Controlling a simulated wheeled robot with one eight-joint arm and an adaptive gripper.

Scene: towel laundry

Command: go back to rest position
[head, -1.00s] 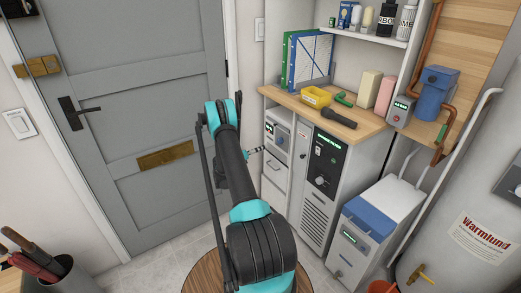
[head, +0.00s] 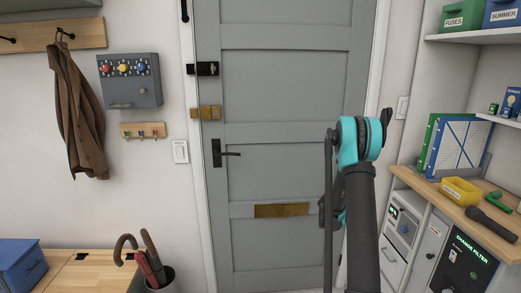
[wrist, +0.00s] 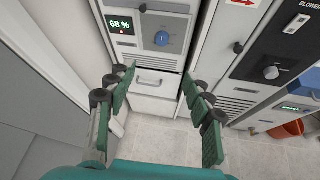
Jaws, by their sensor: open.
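My gripper (wrist: 158,80) is open and empty in the wrist view. Its two green-padded fingers stand wide apart, with a white drawer front (wrist: 152,88) and tiled floor seen between and beyond them. In the head view my arm rises at right of centre, in front of the grey door (head: 285,150) and left of the wooden-topped cabinet. The gripper itself is mostly hidden behind the arm there.
The wooden counter (head: 450,209) at right holds a yellow bin (head: 461,191), a black torch (head: 492,224) and binders (head: 458,146). A bench (head: 85,272) and umbrella stand (head: 161,281) are at lower left. A dial panel (wrist: 150,37) faces the gripper.

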